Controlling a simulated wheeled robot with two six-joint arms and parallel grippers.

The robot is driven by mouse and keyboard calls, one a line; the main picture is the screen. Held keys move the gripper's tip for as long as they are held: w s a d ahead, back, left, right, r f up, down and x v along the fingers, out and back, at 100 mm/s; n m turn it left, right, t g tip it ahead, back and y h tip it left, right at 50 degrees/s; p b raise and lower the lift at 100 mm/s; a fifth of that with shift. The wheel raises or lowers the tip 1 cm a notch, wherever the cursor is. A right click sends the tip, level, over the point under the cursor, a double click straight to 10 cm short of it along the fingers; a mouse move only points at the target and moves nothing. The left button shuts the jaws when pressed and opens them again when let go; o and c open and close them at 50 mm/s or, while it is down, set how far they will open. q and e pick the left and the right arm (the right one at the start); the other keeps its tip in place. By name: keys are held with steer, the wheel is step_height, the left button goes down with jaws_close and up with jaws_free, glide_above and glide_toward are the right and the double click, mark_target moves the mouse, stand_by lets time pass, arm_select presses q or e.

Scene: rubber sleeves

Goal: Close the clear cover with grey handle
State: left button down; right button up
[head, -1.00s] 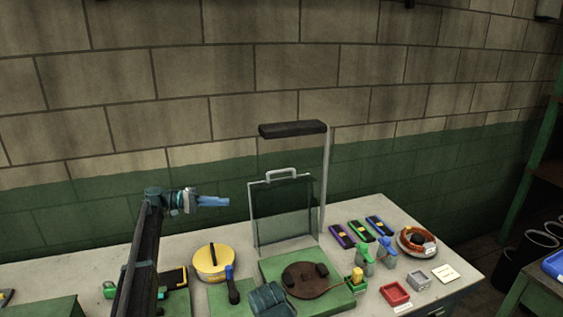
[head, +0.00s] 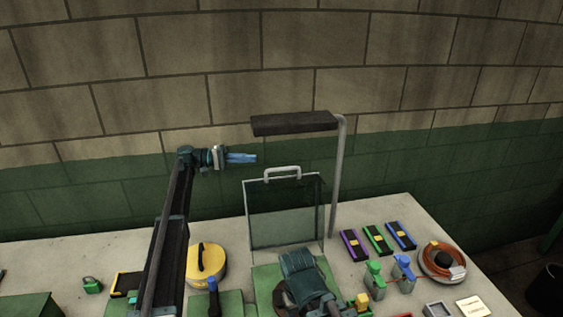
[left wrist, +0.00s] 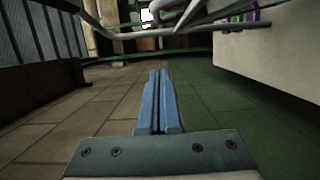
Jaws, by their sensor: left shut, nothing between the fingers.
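The clear cover (head: 284,215) stands upright, open, at the back edge of its green base (head: 262,281). Its grey handle (head: 283,173) is on the top edge. My left gripper (head: 252,158) is shut and empty, up and to the left of the handle and apart from it in the picture. The left wrist view shows its blue fingers (left wrist: 158,80) pressed together with nothing between them; I cannot make out the cover there. A dark teal part of my right arm (head: 300,272) hides much of the base; its fingertips do not show.
A lamp (head: 295,124) on a grey post rises behind the cover's right side. A yellow round container (head: 207,267) stands left of the base. Purple, green and blue boxes (head: 377,240), two spray-like bottles (head: 403,270) and an orange coil (head: 442,262) are at right.

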arm_select(q)
steer(key=s+d, duration=0.4)
steer(key=d, duration=0.6)
steer(key=shift+s+d, duration=0.3)
steer(key=shift+d, duration=0.05)
